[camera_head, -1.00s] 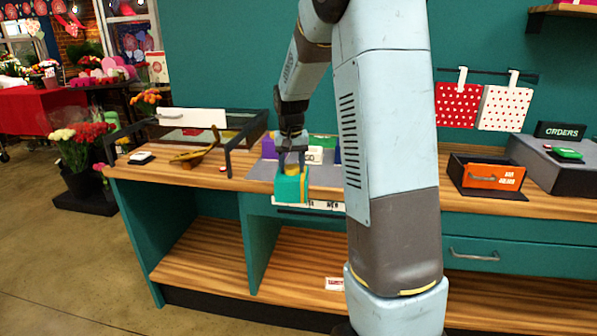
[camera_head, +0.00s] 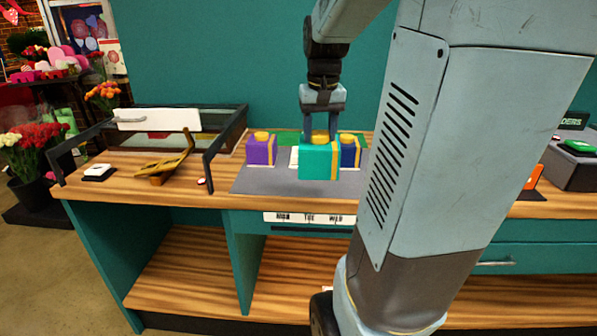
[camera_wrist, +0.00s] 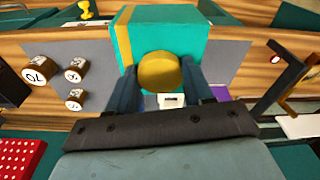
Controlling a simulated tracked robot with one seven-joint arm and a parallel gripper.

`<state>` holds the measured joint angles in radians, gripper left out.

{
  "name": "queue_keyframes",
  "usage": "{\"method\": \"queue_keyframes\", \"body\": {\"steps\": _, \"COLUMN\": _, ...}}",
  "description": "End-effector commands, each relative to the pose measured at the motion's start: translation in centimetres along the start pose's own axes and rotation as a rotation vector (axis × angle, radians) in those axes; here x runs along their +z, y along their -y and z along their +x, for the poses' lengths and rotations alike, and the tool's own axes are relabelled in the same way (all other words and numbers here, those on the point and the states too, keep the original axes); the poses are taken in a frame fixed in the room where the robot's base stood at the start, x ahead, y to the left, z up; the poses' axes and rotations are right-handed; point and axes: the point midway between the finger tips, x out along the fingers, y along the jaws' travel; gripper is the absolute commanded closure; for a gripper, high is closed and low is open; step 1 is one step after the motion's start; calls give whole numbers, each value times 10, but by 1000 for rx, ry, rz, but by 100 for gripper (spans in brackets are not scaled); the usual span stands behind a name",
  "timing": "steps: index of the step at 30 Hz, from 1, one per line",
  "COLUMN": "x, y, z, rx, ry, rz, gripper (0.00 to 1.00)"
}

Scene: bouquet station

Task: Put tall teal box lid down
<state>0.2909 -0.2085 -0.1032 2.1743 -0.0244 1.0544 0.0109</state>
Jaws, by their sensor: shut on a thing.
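The teal box (camera_head: 319,161), with a yellow stripe down its side and a round yellow knob on top, is at the front of the grey mat (camera_head: 262,181). My gripper (camera_head: 321,136) points down from above, its two fingers shut on the yellow knob. In the wrist view the knob (camera_wrist: 159,72) sits between the fingers, with the teal box (camera_wrist: 165,35) beyond it. I cannot tell whether the box's underside touches the mat.
A purple box (camera_head: 261,150) with a yellow knob stands to the left on the mat. A blue box (camera_head: 350,152) stands just behind to the right. A dark-framed glass case (camera_head: 178,147) and a golden scale-like object (camera_head: 165,171) are further left. My arm hides the right part of the counter.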

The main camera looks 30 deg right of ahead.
Motion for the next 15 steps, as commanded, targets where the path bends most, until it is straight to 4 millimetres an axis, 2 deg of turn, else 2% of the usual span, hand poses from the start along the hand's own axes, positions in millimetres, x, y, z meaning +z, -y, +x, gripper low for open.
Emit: {"method": "queue_keyframes", "body": {"steps": 15, "x": -78, "y": 11, "z": 48, "rx": 2, "ry": 2, "rz": 10, "gripper": 94}}
